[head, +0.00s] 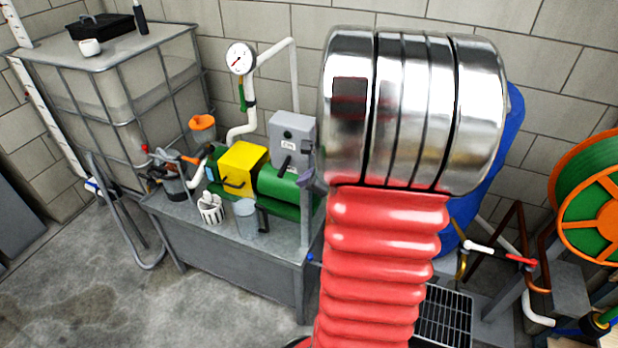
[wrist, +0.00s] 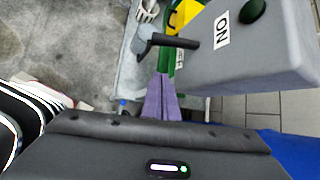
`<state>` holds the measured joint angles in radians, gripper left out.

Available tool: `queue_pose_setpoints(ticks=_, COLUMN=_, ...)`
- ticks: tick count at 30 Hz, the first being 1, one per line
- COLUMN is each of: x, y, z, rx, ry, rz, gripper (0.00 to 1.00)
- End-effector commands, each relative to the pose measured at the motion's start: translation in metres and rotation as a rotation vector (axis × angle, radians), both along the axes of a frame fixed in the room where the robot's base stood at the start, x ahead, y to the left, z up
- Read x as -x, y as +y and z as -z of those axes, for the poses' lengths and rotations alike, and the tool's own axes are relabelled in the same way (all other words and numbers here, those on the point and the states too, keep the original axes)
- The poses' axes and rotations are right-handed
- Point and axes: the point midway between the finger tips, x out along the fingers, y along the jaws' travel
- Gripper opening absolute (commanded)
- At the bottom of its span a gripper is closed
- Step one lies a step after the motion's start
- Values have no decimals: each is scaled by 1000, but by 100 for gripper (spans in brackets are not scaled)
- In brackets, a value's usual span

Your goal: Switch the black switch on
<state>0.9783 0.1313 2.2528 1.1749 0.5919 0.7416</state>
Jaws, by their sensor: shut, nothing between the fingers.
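The black switch is a lever (wrist: 168,41) on the face of a grey box (wrist: 250,50). An ON label (wrist: 222,30) sits beside its root in the wrist view.
A yellow box (head: 243,168) and a green motor (head: 279,187) sit on the grey bench (head: 215,240) below the switch box. A blue barrel (head: 512,125) is behind my arm.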

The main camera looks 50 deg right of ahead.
Motion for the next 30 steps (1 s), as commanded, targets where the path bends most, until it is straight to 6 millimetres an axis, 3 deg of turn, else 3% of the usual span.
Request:
queue_pose_setpoints(ticks=4, x=-8, y=0, z=10, rx=-2, ry=1, rz=-2, gripper=0)
queue_pose_setpoints(ticks=16, x=-24, y=16, z=-20, rx=2, ry=-1, rz=-3, gripper=0)
queue_pose_setpoints(ticks=30, x=-25, y=19, z=-23, rx=0, ry=0, rz=0, gripper=0)
